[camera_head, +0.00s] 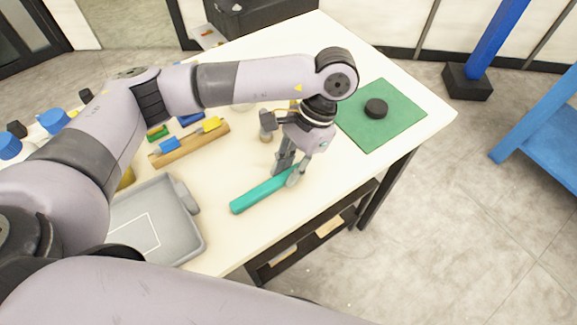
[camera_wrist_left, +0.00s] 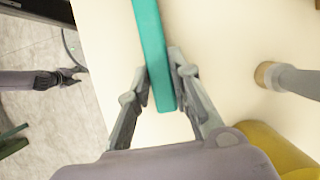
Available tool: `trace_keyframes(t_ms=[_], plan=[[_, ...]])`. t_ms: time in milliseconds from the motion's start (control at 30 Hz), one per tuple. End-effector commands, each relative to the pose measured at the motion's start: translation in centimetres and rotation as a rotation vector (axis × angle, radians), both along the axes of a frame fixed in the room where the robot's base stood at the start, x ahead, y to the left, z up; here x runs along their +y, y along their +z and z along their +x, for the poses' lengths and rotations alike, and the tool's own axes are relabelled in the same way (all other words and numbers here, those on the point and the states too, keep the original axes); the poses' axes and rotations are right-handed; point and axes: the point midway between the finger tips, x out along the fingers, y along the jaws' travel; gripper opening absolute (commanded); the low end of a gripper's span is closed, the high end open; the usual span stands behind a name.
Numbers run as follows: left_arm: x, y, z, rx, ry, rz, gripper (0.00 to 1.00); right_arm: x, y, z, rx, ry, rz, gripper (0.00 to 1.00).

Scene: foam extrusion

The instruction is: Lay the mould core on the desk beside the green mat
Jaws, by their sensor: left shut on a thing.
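The mould core appears to be the long teal bar (camera_head: 262,190), also in the left wrist view (camera_wrist_left: 153,50). My left gripper (camera_head: 290,174) points down and is shut on the bar near one end, with a finger on each side (camera_wrist_left: 160,82). The bar lies low over or on the desk (camera_head: 215,235); I cannot tell whether it touches. The green mat (camera_head: 395,122) lies to the right of the bar, apart from it, with a black round puck (camera_head: 376,108) on it. My right gripper (camera_wrist_left: 66,77) shows small in the left wrist view, over the floor; its opening is unclear.
A grey tray (camera_head: 195,240) lies left of the bar. A wooden rack (camera_head: 190,145) with coloured clips is farther back. A grey tool with a tan end (camera_head: 267,128) stands behind the gripper. Bare desk lies between bar and mat. The desk's front edge is near.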

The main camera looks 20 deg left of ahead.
Motion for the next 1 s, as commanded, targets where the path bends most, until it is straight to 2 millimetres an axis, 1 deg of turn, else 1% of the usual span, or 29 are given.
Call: trace_keyframes(t_ms=[233, 400, 433, 700, 1000], plan=[[0.00, -0.10, 0.04, -0.002, 0.000, -0.001, 0.00, -0.01, -0.02, -0.19, 0.003, -0.001, -0.001, 0.43], [0.00, -0.50, 0.05, -0.001, 0.000, 0.000, 0.00, -0.01, -0.61, -0.19, 0.004, -0.001, -0.001, 0.43], [0.00, -0.37, 0.05, -0.001, 0.000, 0.000, 0.21, -0.01, -0.49, -0.19, 0.004, -0.001, -0.001, 0.43], [0.01, -0.32, 0.03, -0.001, 0.000, -0.001, 0.39, 0.04, -0.41, -0.18, 0.003, -0.002, 0.001, 0.43], [0.01, -0.27, 0.03, -0.001, 0.000, -0.001, 0.40, 0.06, -0.34, -0.13, 0.002, -0.003, 0.001, 0.43]])
